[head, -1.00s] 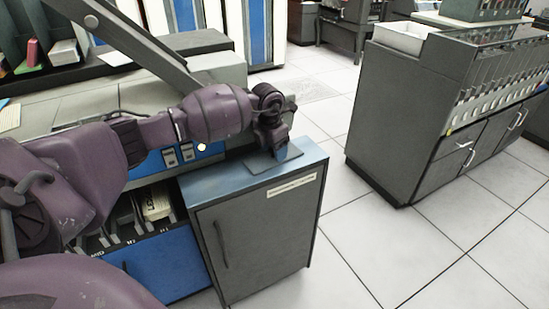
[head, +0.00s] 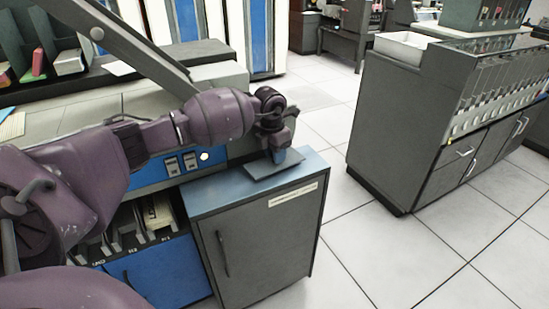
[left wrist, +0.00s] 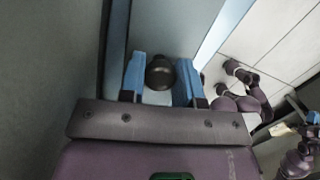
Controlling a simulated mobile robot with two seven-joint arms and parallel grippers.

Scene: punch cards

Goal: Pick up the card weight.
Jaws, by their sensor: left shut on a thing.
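The card weight (head: 265,170) is a flat grey plate with a dark round knob. In the head view its plate is at the blue-grey top of the low cabinet (head: 210,192); I cannot tell whether it rests there or is slightly raised. My left gripper (head: 280,156) is directly over the plate, pointing down. In the left wrist view its blue fingers stand either side of the knob of the card weight (left wrist: 160,70) and are shut on it. The wrist hides part of the weight in the head view.
A blue open drawer (head: 165,270) with card slots and some cards is left of the cabinet. A large grey card machine (head: 410,130) stands to the right, across clear white floor tiles (head: 370,240). A grey console (head: 90,105) lies behind my left arm.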

